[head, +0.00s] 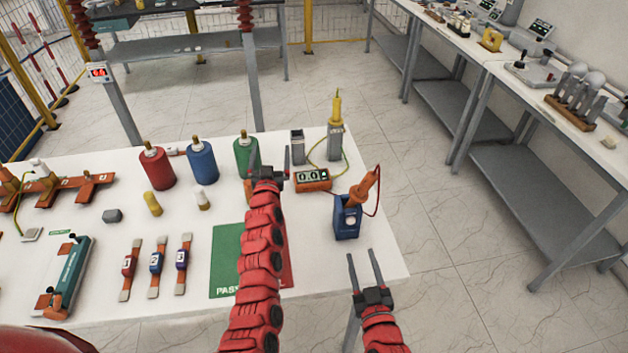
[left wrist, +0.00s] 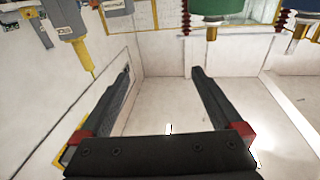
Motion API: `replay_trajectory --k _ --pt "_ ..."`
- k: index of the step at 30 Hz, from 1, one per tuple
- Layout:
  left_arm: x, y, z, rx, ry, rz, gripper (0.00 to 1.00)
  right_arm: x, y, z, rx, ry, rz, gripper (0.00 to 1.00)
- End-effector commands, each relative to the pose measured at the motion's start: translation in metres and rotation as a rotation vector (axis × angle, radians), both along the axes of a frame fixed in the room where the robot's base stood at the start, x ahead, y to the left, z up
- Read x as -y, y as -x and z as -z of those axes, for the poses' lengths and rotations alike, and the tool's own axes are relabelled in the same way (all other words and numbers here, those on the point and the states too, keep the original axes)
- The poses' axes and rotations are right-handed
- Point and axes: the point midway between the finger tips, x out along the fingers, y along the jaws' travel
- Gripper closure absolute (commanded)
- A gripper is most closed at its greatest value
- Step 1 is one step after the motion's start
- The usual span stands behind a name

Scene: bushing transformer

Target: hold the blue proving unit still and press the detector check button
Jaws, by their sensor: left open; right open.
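The blue proving unit (head: 347,222) stands upright near the right edge of the white table. An orange probe-like piece (head: 364,188) rises at its top, with a red cable running from it. An orange meter (head: 312,179) with a lit display lies to its left. I cannot make out which part is the detector check button. My left gripper (head: 269,160) is open and empty over the table, left of the meter; its spread fingers also show in the left wrist view (left wrist: 161,72). My right gripper (head: 361,256) is open and empty, below the proving unit in the picture and apart from it.
Red (head: 158,168), blue (head: 202,163) and green (head: 246,153) cylinders stand left of my left gripper. A grey device with a yellow top (head: 336,125) stands behind the meter. A green and red mat (head: 228,262) lies under my left arm.

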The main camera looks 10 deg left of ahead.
Motion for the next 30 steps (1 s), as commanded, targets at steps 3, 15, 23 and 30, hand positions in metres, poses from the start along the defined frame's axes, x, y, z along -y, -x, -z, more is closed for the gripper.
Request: replay_trajectory --k 3,15,23,30 --pt "0.024 -0.034 -0.004 -0.162 -0.013 0.124 0.0 0.0 0.0 0.0 0.0 0.0 0.0 0.5" --pt "0.132 -0.019 -0.025 -0.689 -0.299 0.72 0.0 0.0 0.0 0.0 0.0 0.0 0.0 0.5" --pt "0.15 0.07 -0.032 -1.009 -0.584 1.074 0.0 0.0 0.0 0.0 0.0 0.0 0.0 0.5" --pt "0.142 0.119 -0.036 -1.163 -0.709 1.217 0.0 0.0 0.0 0.0 0.0 0.0 0.0 0.5"
